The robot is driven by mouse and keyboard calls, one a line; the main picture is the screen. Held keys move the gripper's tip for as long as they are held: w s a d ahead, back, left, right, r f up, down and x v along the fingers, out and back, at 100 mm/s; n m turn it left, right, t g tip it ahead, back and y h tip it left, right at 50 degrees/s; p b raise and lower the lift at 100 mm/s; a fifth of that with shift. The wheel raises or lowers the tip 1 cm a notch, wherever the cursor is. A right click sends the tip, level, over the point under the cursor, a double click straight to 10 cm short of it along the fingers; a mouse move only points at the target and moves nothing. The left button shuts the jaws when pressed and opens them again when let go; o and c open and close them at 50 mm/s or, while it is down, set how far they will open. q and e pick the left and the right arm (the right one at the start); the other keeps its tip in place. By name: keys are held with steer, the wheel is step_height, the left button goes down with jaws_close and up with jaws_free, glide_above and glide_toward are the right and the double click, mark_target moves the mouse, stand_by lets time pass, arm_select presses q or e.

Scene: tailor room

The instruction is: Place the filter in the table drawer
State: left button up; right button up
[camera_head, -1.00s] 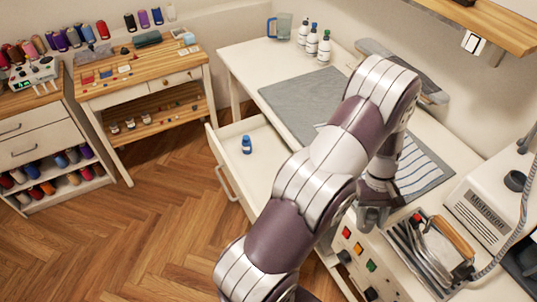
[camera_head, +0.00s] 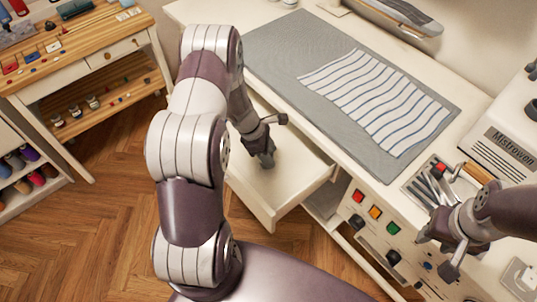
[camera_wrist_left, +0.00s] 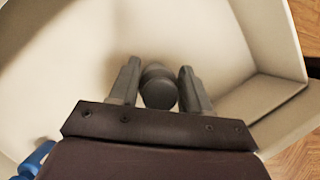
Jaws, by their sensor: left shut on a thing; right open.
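The table drawer (camera_head: 300,160) is pulled open below the white table. My left gripper (camera_head: 266,158) points down inside it, and the drawer's pale floor and walls (camera_wrist_left: 200,30) surround it in the left wrist view. There, my left gripper (camera_wrist_left: 158,72) is shut on a dark grey round-ended piece, the filter (camera_wrist_left: 160,90), held between the two fingers. I cannot tell whether the filter touches the drawer floor. In the head view the filter is not distinguishable from the fingers. My right gripper (camera_head: 432,236) is open and empty near the control panel at the right.
A blue bottle (camera_wrist_left: 35,160) shows at the lower left of the left wrist view. A grey mat (camera_head: 270,45) with striped cloth (camera_head: 380,100) covers the tabletop.

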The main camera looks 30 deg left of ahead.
arm_select(q)
steer(key=shift+d+f, duration=0.1)
steer(key=shift+f, duration=0.75)
steer(key=shift+f, duration=0.2)
steer(key=o, duration=1.1)
steer(key=shift+r, duration=0.1)
